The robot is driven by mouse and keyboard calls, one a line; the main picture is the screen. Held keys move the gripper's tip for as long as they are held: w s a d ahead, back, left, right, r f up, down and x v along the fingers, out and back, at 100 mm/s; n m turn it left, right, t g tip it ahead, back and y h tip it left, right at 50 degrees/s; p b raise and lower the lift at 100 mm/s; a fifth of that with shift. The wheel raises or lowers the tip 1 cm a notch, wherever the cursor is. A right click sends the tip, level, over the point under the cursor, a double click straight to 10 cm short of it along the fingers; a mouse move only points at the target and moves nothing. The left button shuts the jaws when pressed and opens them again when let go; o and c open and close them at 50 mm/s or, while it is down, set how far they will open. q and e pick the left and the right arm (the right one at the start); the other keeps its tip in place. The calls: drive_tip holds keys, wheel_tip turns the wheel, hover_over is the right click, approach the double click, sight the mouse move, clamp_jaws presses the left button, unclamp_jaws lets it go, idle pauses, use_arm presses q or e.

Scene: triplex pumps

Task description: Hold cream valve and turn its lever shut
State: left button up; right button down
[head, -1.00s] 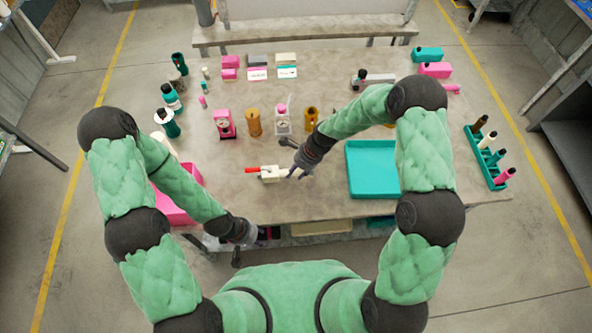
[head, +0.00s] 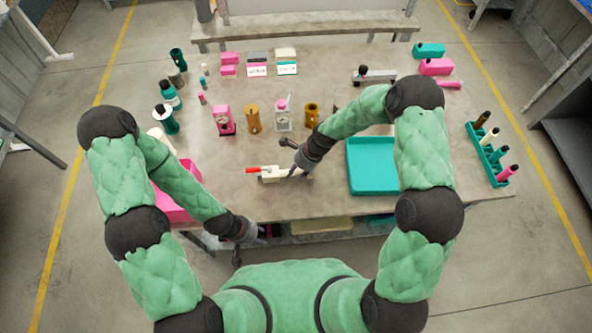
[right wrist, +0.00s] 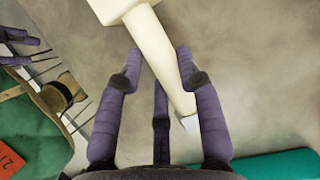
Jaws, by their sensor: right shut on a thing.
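The cream valve (head: 270,174) lies on the near middle of the grey table, its red lever (head: 252,170) pointing left in the head view. My right gripper (head: 296,173) is shut on the valve's right end. In the right wrist view its purple fingers (right wrist: 161,75) straddle the cream pipe (right wrist: 160,55), with the block-like body (right wrist: 112,8) beyond. The lever is outside that view. My left gripper (head: 262,233) is low at the table's front edge, apart from the valve; its fingers are too small and dark to read.
A teal tray (head: 350,185) stands right of the valve and a pink bin (head: 178,212) to the left, partly behind my left arm. Pumps and bottles, including a pink pump (head: 223,121), stand farther back. A teal rack (head: 474,140) holds bottles at right. Table around the lever is clear.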

use_arm(q)
drive_tip(key=shift+f+b, duration=0.55)
drive_tip(key=shift+f, duration=0.05)
use_arm(e)
drive_tip(key=shift+f, duration=0.95)
idle(0.4)
use_arm(q)
drive_tip(key=shift+o, duration=1.1)
drive_tip(key=m+g+y, duration=0.3)
drive_tip(key=m+y, duration=0.1)
drive_tip(key=m, duration=1.6)
approach(252, 169)
drive_tip(key=x, duration=1)
drive_tip(key=shift+f, duration=0.2)
